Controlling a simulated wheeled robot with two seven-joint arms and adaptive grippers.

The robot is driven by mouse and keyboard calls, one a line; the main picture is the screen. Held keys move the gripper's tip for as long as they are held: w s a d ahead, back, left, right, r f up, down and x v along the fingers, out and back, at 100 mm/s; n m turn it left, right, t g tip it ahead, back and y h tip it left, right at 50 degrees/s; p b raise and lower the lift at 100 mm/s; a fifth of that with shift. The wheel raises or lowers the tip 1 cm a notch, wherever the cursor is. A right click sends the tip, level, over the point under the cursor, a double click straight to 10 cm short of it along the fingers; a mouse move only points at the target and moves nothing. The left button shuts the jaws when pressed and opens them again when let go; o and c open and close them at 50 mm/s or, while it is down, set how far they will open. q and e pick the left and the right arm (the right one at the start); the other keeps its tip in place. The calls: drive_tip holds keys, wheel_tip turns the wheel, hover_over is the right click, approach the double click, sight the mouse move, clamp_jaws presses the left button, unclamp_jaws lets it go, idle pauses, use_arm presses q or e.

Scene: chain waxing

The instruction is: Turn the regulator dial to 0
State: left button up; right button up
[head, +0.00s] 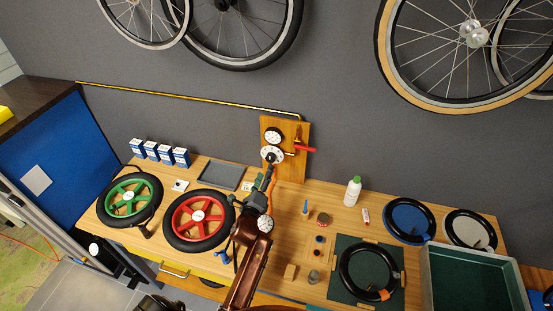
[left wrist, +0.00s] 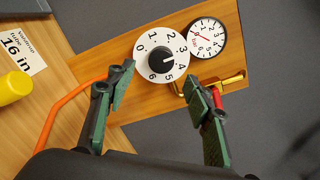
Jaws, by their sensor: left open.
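A small pale mark on the knob faces right, seemingly towards 3 or 4. In the head view the dial (head: 268,151) is partly hidden behind my left gripper (head: 267,172). In the left wrist view this gripper (left wrist: 158,76) is open, its green-padded fingers below and on either side of the dial, apart from the knob. My right gripper is not visible.
A pressure gauge (left wrist: 207,37) with a red needle sits beside the dial. A brass valve with a red handle (head: 305,149) is close by on the right. An orange hose (left wrist: 65,100) runs left of the gripper. Wheels, including a red one (head: 198,222), and a white bottle (head: 352,191) occupy the bench.

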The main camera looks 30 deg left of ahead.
sight(270, 160)
use_arm(q)
drive_tip(key=x, duration=0.4)
drive_tip(key=shift+w+r+p, duration=0.1)
drive_tip(key=shift+r+p, duration=0.2)
drive_tip(key=shift+p, duration=0.1)
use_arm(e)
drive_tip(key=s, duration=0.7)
use_arm(q)
drive_tip(key=shift+w+a+f, duration=0.2)
drive_tip(key=shift+w, duration=0.65)
drive_tip(key=shift+w+a+r, duration=0.2)
drive_tip(key=shift+w+a, duration=0.05)
drive_tip(key=shift+w, duration=0.1)
drive_tip(key=shift+w+f, duration=0.1)
drive_tip(key=shift+w, duration=0.05)
drive_tip(key=shift+w+f, duration=0.1)
drive_tip(key=shift+c, duration=0.2)
drive_tip(key=c, duration=0.5)
drive_tip(key=shift+c, duration=1.3)
drive_tip(key=c, duration=0.3)
drive_tip(key=shift+c, duration=0.3)
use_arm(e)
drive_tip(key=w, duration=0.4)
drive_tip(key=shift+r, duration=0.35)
